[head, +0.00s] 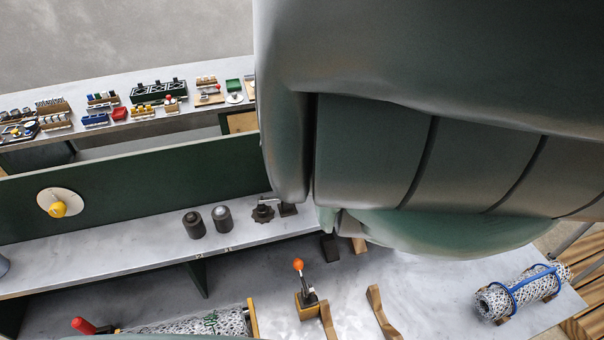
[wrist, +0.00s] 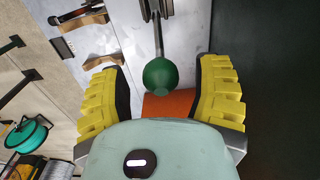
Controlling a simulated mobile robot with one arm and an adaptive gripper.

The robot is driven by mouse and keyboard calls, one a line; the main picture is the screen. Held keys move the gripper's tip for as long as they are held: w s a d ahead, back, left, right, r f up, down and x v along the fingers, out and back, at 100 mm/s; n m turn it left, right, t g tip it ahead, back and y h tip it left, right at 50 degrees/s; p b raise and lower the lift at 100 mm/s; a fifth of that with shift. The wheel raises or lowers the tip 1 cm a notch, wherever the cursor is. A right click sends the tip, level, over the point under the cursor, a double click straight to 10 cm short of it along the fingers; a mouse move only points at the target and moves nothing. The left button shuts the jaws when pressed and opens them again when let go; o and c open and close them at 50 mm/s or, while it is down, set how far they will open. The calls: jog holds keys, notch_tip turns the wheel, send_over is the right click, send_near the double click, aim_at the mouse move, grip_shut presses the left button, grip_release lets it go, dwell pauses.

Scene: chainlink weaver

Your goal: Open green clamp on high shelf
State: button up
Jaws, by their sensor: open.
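The green clamp shows in the wrist view as a round green knob (wrist: 161,76) on a thin dark metal lever (wrist: 157,35), which runs up to a metal mount at the top edge. My gripper (wrist: 158,66) is open, its yellow fingers on either side of the knob with a visible gap to each. I cannot tell whether the knob is fully at finger depth. The clamp's body is mostly out of frame. In the head view my arm covers the right and middle, and neither the green knob nor my gripper shows there.
An orange-knobbed clamp (head: 298,265) and wooden cradles (head: 381,312) stand on the lower bench. Dark cylinders (head: 222,219) stand on the shelf (head: 140,256). A blue-framed mesh roll (head: 519,291) lies at right. An orange surface (wrist: 170,106) shows behind the knob.

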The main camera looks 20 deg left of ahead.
jog(key=shift+o, duration=0.4)
grip_shut()
